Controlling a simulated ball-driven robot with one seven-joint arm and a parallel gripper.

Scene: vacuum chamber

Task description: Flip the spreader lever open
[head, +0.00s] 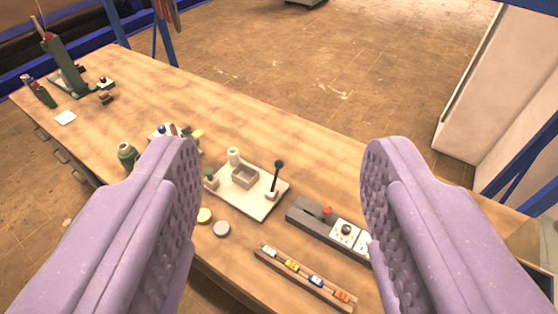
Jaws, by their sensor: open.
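A black lever (277,177) with a round knob on top stands upright on a white base plate (260,211) on the wooden bench. I take it for the spreader lever. A small square open box (245,175) and a pale cylinder (233,156) are on the same plate, left of the lever. My gripper (284,170) is open and empty, with two purple padded fingers wide apart in the foreground. In the picture the lever lies between the fingers. The gripper is nearer the camera, apart from the lever.
A grey power strip (320,220) with a red switch lies right of the plate. A wooden rack (303,279) with small coloured pieces lies in front. Two round discs, a green bottle (127,155) and a green press-like tool (64,65) stand leftward. The bench (180,95) has clear room behind the plate.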

